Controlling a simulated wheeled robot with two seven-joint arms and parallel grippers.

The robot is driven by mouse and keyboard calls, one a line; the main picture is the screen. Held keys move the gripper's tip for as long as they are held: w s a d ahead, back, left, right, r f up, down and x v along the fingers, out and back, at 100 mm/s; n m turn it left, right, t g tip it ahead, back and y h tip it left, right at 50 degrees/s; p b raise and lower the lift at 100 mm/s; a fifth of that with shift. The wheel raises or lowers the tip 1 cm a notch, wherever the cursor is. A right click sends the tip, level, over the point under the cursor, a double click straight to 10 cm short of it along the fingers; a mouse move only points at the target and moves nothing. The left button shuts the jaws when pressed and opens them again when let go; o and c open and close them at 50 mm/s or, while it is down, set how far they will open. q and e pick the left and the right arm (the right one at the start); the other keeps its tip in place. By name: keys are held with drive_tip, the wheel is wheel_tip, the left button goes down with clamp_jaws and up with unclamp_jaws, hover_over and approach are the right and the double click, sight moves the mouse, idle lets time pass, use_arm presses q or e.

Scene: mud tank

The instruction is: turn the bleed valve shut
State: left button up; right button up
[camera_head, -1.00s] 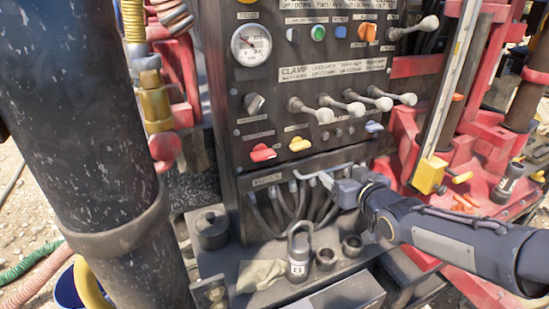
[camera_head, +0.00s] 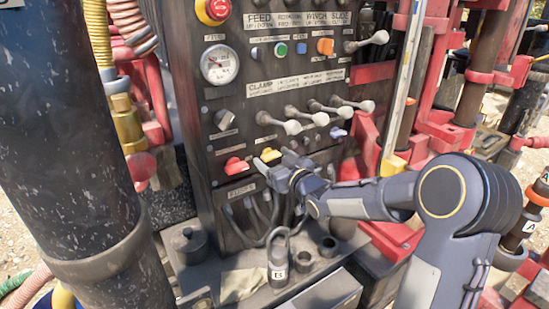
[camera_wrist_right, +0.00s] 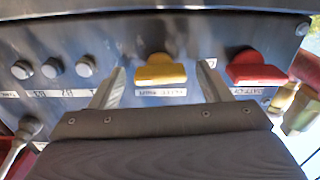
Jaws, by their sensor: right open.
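A yellow valve handle (camera_head: 270,154) sits on the front of the dark control panel, right of a red valve handle (camera_head: 236,165). I cannot read for sure which label names the bleed valve. In the right wrist view the yellow handle (camera_wrist_right: 160,70) lies as a sideways bar between my two fingers, with a gap on each side. The red handle (camera_wrist_right: 254,68) is outside the fingers to the right. My right gripper (camera_head: 268,160) is open at the yellow handle and partly covers it; it also shows in the right wrist view (camera_wrist_right: 162,76). My left gripper is not in view.
Several levers (camera_head: 318,115) stick out above the handles. Hoses (camera_head: 252,222) hang below them. A shelf (camera_head: 232,299) carries a shackle (camera_head: 278,258), ring parts and a cloth. A thick black pipe (camera_head: 80,130) stands at the left, red machinery at the right.

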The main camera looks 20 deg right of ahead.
drive_tip(key=c, duration=1)
drive_tip(key=shift+f+n+b, duration=0.2)
drive_tip(key=shift+n+b, duration=0.2)
drive_tip(key=shift+b, duration=0.5)
drive_tip(key=n+b, duration=0.6)
drive_tip(key=b, duration=0.3)
drive_tip(key=shift+n, duration=0.3)
drive_tip(key=n+b, duration=0.3)
drive_tip(key=n, duration=0.1)
drive_tip(key=shift+n, duration=0.3)
drive_tip(key=n+b, duration=0.2)
drive_tip(key=n, duration=0.2)
drive_tip(key=shift+r+n, duration=0.15)
drive_tip(key=shift+n, duration=0.25)
drive_tip(key=shift+n+b, duration=0.3)
drive_tip(key=shift+b, duration=0.05)
